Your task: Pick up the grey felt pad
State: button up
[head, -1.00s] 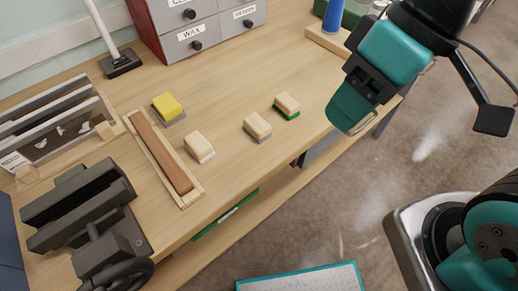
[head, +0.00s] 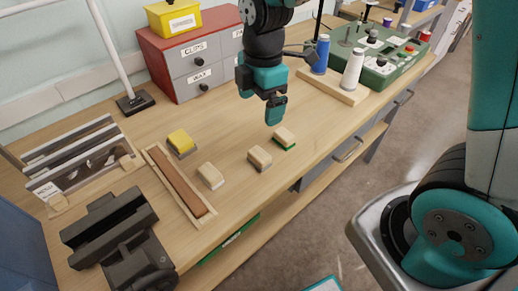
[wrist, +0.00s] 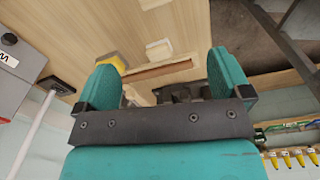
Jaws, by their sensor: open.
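The grey felt pad (head: 259,158) is a small block with a pale wooden top and a grey underside. It lies on the bench in the head view, between a white-bottomed block (head: 211,176) and a green-bottomed block (head: 284,138). My gripper (head: 275,112) is above the bench, behind the grey and green blocks and apart from them. In the wrist view my gripper (wrist: 166,78) has its two teal fingers spread, with nothing held. I cannot pick out the grey pad in the wrist view.
A yellow block with a grey base (head: 181,142) lies behind the white-bottomed one. A wooden tray with a brown strip (head: 177,180), a black vise (head: 118,232) and a slotted rack (head: 84,165) stand left. Drawers (head: 196,62) and thread spools (head: 353,68) stand behind.

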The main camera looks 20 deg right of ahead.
notch_tip(320, 180, down, 2)
jog(key=w+n, duration=0.2)
jog(key=p, duration=0.2)
send_over(260, 153)
jog(key=shift+h, duration=0.3)
jog(key=f, duration=1)
jog(key=shift+w+d+f, duration=0.1)
jog(key=shift+w+f, duration=0.1)
jog(key=shift+w, duration=0.1)
jog(key=f, duration=0.1)
jog(key=f+p, duration=0.1)
jog(key=f, duration=0.1)
jog(key=f+p, duration=0.1)
jog(key=f, duration=0.1)
jog(key=shift+s, duration=0.3)
jog(key=shift+f, duration=0.55)
jog(key=c, duration=1)
jog(key=shift+r, duration=0.1)
notch_tip(260, 153, up, 20)
jog(key=shift+f+b, duration=0.1)
jog(key=shift+b, duration=1.1)
